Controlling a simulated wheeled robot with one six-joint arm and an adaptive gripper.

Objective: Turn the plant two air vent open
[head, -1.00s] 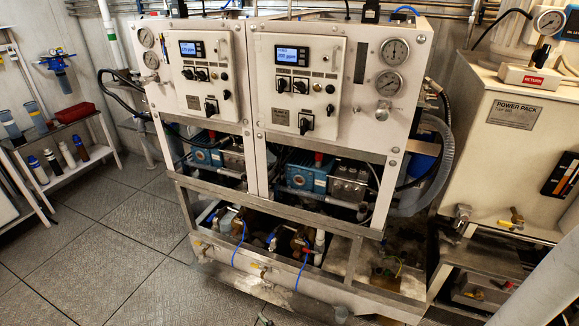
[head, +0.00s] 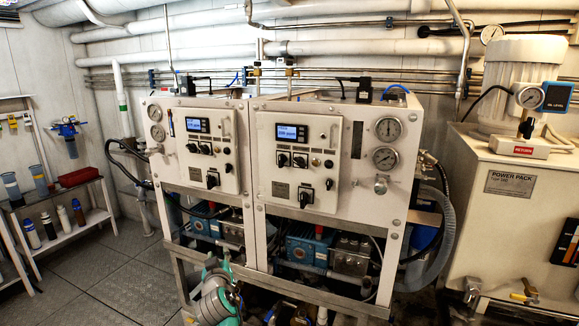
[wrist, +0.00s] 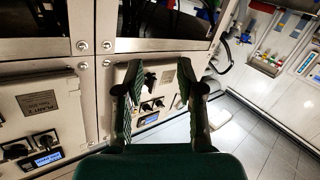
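The plant two panel (head: 296,155) is the right-hand white panel in the head view, with a lit display and several black knobs. In the wrist view, which looks upside down, its plate reading PLANT 2 (wrist: 42,101) is at the left. I cannot tell which part is the air vent; no legible label names one. Two small brass fittings stand above the cabinet, one over the right unit (head: 290,72). My gripper (wrist: 160,78) is open and empty, its fingers in front of the left-hand panel's knobs. My green and grey arm end shows low in the head view (head: 213,295).
Blue pumps (head: 308,250) sit below the panels behind a metal frame. Pipes (head: 360,48) run along the back wall. A POWER PACK cabinet (head: 500,220) stands at the right, a bottle shelf (head: 65,235) at the left. Tiled floor lies open at the lower left.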

